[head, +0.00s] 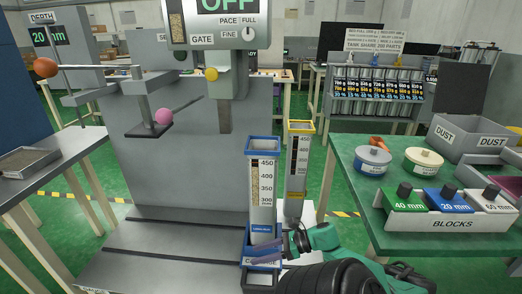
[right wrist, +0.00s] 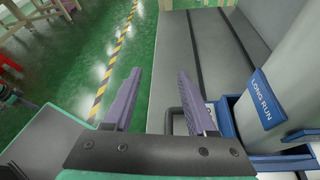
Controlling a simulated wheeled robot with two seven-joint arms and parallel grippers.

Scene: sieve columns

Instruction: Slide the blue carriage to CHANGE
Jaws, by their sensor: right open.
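The blue carriage (head: 247,243) sits at the right end of the grey machine bed, holding an upright clear column (head: 262,195) with a blue rim and grainy fill. In the right wrist view the blue carriage (right wrist: 222,118) is right of my fingers, with a blue LONG RUN label on the column. My right gripper (head: 276,249) is open at the carriage's front; its purple fingers (right wrist: 158,75) are spread. A dark handle loop shows beside the right finger; whether they touch I cannot tell. My left gripper is not in view.
A yellow-rimmed column (head: 298,170) stands close behind the blue one. A pink knob (head: 164,116) is at left. A green table (head: 350,160) with blocks and dust bins stands right.

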